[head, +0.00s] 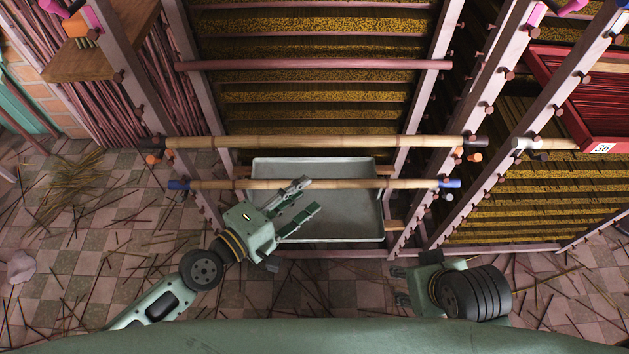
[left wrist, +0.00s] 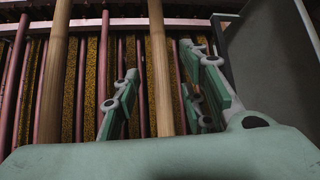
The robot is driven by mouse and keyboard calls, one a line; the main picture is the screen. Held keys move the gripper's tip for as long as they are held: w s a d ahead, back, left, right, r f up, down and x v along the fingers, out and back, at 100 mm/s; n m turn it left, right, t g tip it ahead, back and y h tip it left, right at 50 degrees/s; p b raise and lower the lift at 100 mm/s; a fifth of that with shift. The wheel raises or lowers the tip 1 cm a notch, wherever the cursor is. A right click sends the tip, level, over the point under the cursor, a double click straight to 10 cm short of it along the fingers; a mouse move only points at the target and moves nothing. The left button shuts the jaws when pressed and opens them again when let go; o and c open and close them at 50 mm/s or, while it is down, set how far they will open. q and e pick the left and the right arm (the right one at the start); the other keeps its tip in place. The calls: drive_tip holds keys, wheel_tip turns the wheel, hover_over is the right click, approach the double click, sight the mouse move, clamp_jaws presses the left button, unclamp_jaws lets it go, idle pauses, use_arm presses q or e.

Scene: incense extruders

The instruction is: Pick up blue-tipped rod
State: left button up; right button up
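The blue-tipped rod (head: 360,184) is a bamboo pole with blue ends, lying level across the rack's uprights in front of a grey tray. My left gripper (head: 309,197) is open at the middle of this rod, with one finger overlapping it in the head view. In the left wrist view, the rod (left wrist: 158,60) runs between the two spread fingers of the left gripper (left wrist: 160,92). I see no clear contact. My right gripper (head: 401,285) is low at the right, away from the rod; its fingertips look apart and empty.
A dark-tipped bamboo rod (head: 320,142) lies parallel just behind, also in the left wrist view (left wrist: 52,70). A pink rod (head: 310,65) is farther back. The grey tray (head: 375,236) is below the gripper. Rack uprights (head: 205,185) flank both sides. A red crate (head: 605,148) is at right.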

sight(311, 188)
use_arm(q)
drive_tip(key=x, duration=0.5)
drive_tip(key=shift+d+p, duration=0.1)
drive_tip(key=shift+p, duration=0.2)
drive_tip(key=shift+s, duration=0.1)
drive_tip(key=shift+c, duration=0.3)
clamp_jaws()
